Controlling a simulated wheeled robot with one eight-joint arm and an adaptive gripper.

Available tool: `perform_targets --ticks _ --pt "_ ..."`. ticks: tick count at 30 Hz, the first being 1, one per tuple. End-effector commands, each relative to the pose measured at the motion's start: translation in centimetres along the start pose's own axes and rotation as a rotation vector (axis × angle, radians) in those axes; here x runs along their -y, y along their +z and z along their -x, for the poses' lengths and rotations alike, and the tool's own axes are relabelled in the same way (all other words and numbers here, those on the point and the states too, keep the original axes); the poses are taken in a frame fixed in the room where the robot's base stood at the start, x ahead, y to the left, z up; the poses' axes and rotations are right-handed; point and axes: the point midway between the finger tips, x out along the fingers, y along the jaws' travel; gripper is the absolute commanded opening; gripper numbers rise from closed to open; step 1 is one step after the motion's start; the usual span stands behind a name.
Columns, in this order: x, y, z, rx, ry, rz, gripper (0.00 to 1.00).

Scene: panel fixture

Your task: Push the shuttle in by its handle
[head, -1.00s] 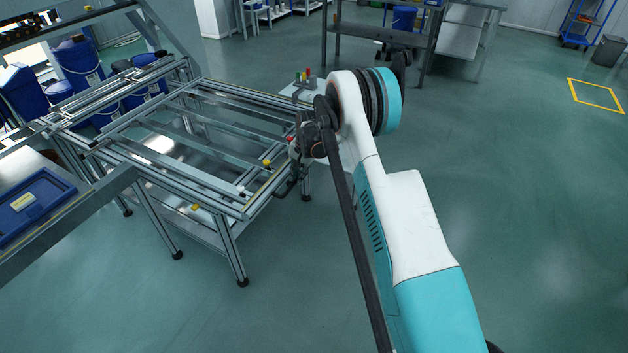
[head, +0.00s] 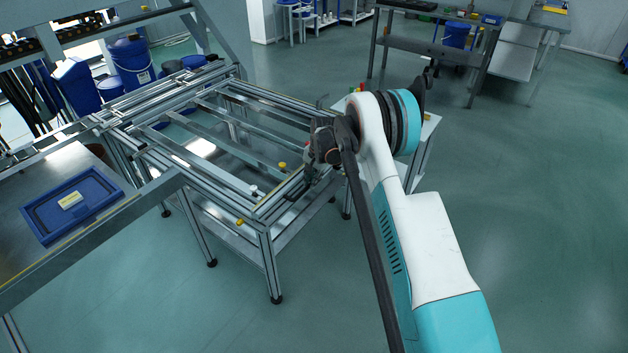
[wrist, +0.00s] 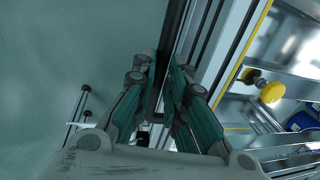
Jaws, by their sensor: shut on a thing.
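The shuttle looks to be the silver framework with a yellow-edged front rail (head: 283,193) on the metal panel fixture (head: 268,243). My gripper (head: 308,183) is at the rail's right side, low and partly hidden by my own wrist. In the wrist view my gripper (wrist: 165,66) has its two teal-sided fingers closed around a dark bar, which looks like the handle (wrist: 172,38). The bar runs upward between the fingers, alongside the silver rails. The handle's ends are hidden. How far the shuttle is in cannot be told.
A yellow knob (head: 282,165) stands on the fixture; it also shows right of the fingers in the wrist view (wrist: 271,92). A blue tray (head: 72,203) lies on the left bench. A small side table (head: 430,122) stands behind my arm. The right floor is clear.

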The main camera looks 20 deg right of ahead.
Motion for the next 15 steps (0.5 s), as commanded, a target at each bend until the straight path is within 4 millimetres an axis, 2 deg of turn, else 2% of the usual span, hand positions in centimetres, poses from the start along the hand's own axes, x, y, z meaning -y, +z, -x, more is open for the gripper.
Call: perform_targets --ticks 5,6,8,15 --pt "0.6 0.0 0.07 -0.004 -0.013 0.001 0.0" --pt "0.62 0.01 0.08 -0.003 -0.013 0.001 0.18" --pt "0.61 0.05 0.07 -0.002 -0.013 0.001 0.31" --pt "0.41 0.0 0.06 -0.002 -0.009 0.001 0.33"
